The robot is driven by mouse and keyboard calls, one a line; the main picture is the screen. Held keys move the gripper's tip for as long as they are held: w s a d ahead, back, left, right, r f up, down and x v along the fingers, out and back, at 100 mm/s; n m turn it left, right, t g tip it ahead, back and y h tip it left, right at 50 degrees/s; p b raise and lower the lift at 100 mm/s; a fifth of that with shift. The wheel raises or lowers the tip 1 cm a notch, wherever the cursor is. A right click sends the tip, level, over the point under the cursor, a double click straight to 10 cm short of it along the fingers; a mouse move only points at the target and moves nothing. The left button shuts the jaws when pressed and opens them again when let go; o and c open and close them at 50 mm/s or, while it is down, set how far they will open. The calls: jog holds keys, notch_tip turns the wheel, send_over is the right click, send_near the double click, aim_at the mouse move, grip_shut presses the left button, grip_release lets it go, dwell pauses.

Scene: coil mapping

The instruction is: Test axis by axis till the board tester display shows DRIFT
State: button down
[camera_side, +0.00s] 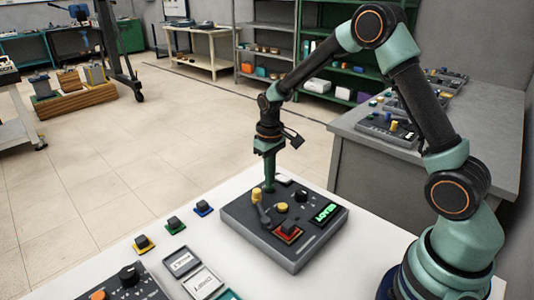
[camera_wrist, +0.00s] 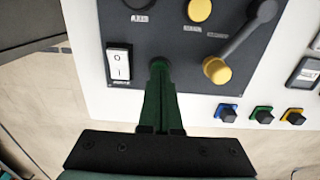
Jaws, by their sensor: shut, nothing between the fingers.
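The board tester (camera_side: 262,240) is a dark box on the white table. Its green display (camera_side: 326,213) appears to read READY. On its top are a lever with a yellow knob (camera_side: 257,194), a yellow button (camera_side: 282,208), a black dial (camera_side: 302,195) and a red button (camera_side: 288,231). My gripper (camera_side: 269,187) is shut and empty, pointing down at the tester's far edge. In the wrist view its fingertips (camera_wrist: 160,66) lie between the white rocker switch (camera_wrist: 119,65) and the lever's yellow knob (camera_wrist: 218,70). I cannot tell whether they touch the panel.
Blocks with black tops on yellow (camera_side: 144,244), green (camera_side: 174,224) and blue (camera_side: 203,208) bases stand left of the tester. Framed label plates (camera_side: 203,282) lie in front, one apparently reading DRIFT. Another control panel (camera_side: 125,285) is at lower left. A grey bench (camera_side: 375,145) stands behind.

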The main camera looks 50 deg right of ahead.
jog(key=shift+f, duration=0.45)
dwell(0.4)
jog(key=shift+r, duration=3.2)
jog(key=shift+r, duration=0.35)
jog(key=s+a+r+t, duration=0.2)
jog(key=s+r, duration=0.4)
jog(key=s, duration=0.2)
jog(key=s+a+r+t, duration=0.2)
jog(key=s+r+t, duration=0.1)
jog(key=s+r, duration=0.4)
jog(key=shift+s+a+t, duration=0.3)
jog(key=shift+s+a, duration=0.05)
jog(key=shift+s, duration=0.25)
